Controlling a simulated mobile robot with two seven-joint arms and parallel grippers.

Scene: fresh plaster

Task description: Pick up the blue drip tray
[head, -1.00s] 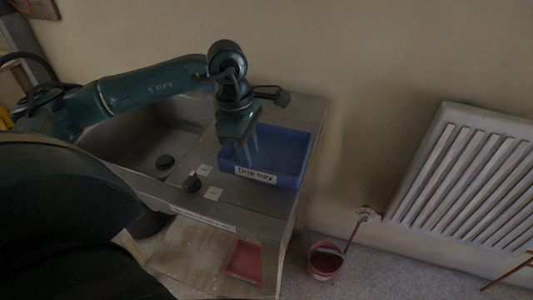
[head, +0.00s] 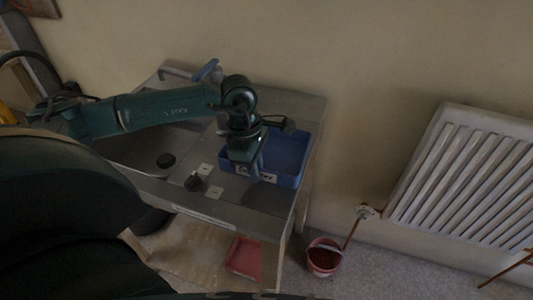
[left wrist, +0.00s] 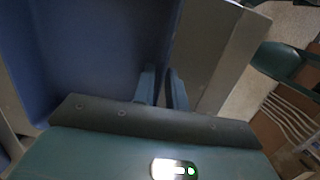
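The blue drip tray (head: 290,150) sits on the right part of the grey sink unit's top, with a white label on its front wall. In the left wrist view its blue inside (left wrist: 75,50) fills the upper left. My left gripper (head: 258,174) points down at the tray's front wall and covers part of the label. In the left wrist view its two fingers (left wrist: 163,90) stand close together, one on each side of the tray's wall, and look shut on it. The tray rests level on the unit. My right gripper is not in view.
A blue-handled tap (head: 207,70) stands behind. A red tray (head: 244,257) lies below, a red bucket (head: 323,258) stands on the floor. A white radiator (head: 470,180) hangs at right.

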